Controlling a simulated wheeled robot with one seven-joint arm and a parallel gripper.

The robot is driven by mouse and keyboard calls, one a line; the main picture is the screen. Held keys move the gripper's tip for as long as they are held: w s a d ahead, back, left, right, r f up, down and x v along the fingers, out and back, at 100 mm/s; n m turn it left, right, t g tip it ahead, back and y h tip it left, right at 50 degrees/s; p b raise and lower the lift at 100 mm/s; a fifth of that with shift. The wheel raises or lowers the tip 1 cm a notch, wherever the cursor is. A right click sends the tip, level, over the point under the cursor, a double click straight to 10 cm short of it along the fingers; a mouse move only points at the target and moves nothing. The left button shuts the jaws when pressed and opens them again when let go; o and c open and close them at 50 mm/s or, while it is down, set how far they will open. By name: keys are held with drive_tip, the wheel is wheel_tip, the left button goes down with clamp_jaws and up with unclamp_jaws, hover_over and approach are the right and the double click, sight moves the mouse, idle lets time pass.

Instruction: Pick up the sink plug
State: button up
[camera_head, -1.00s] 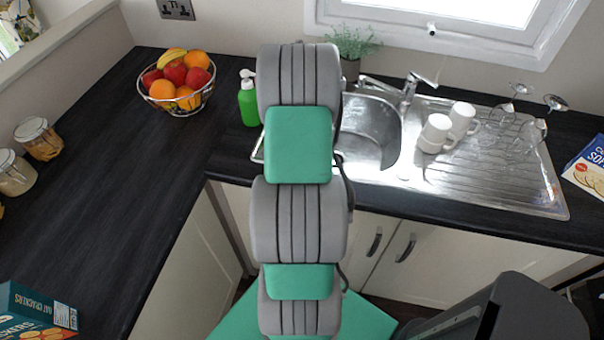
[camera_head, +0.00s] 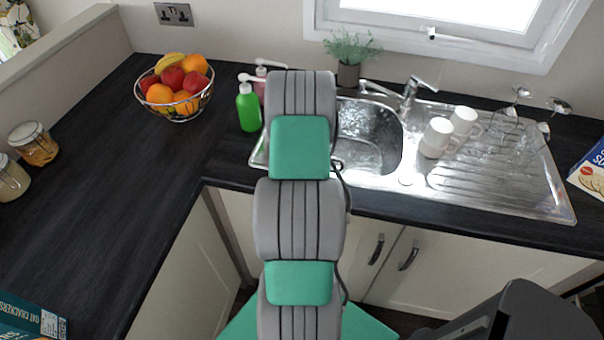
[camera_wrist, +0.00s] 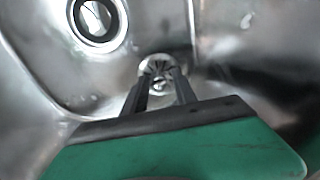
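In the wrist view my gripper (camera_wrist: 160,88) is down inside the shiny steel sink basin (camera_wrist: 260,55). Its two dark fingers are apart, with a gap between the tips. A small round metal piece with dark slots (camera_wrist: 160,66) shows just beyond and between the fingertips. It may be the sink plug or a drain fitting; I cannot tell which, nor whether the fingers touch it. A ringed round opening (camera_wrist: 97,18) is at the upper left. In the head view my arm hides the gripper and part of the basin (camera_head: 368,125).
The tap (camera_head: 410,92) stands behind the basin. Two white mugs (camera_head: 437,138) and upturned glasses (camera_head: 515,100) are on the drainer at right. A green soap bottle (camera_head: 247,108) stands left of my arm. A potted plant (camera_head: 349,62) is behind. A fruit bowl (camera_head: 175,90) is farther left.

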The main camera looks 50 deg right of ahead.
drive_tip(key=shift+c, duration=0.4)
clamp_jaws()
wheel_tip(320, 180, up, 21)
drive_tip(key=p, duration=0.9)
drive_tip(key=shift+f, duration=0.1)
